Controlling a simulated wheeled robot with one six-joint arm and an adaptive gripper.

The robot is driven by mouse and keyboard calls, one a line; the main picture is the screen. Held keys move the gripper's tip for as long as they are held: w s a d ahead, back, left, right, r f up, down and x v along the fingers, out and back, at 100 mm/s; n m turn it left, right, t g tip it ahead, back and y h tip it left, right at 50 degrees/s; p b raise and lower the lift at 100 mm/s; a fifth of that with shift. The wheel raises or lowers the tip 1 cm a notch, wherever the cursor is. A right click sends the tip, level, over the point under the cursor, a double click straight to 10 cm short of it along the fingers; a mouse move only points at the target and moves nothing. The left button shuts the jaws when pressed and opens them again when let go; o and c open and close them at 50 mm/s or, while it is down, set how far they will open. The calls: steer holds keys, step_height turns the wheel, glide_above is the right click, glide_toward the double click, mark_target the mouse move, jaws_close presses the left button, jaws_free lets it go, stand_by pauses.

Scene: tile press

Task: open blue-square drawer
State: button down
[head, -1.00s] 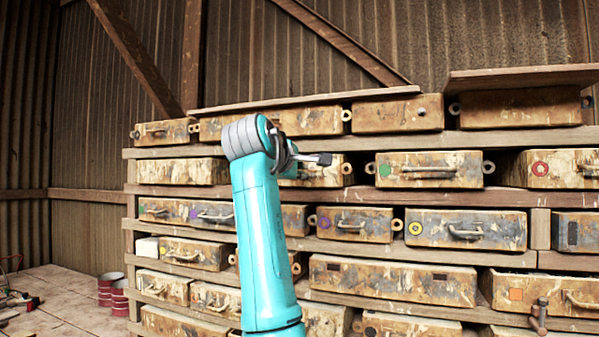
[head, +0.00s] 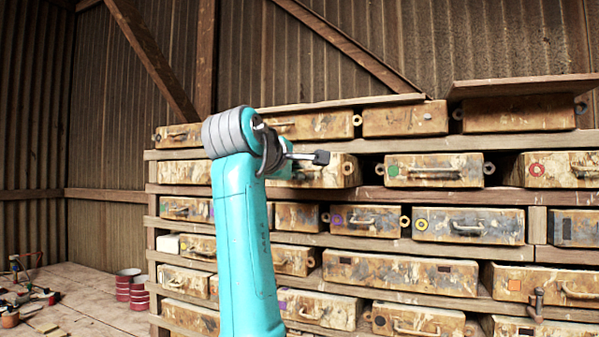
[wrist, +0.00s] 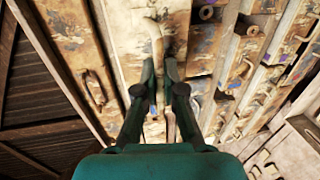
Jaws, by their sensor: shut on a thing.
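In the wrist view my gripper (wrist: 160,66) is shut on a pale, worn drawer handle (wrist: 156,42). A small blue mark (wrist: 152,109) shows between the fingers on the drawer front, its shape partly hidden. In the head view my arm covers my gripper and much of a scuffed tan drawer (head: 338,172) in the second row from the top. Its right end shows beside the arm. I cannot tell how far this drawer stands out from the rack.
Scuffed drawers fill the wooden rack, including a green-marked drawer (head: 432,171) and a yellow-marked drawer (head: 470,226). A bolt-like handle (head: 537,304) sticks up at lower right.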

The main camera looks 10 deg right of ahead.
steer(key=c, duration=1.6)
jaws_free()
steer(key=shift+o, duration=0.2)
steer(key=v, duration=1.2)
steer(key=shift+a, duration=0.15)
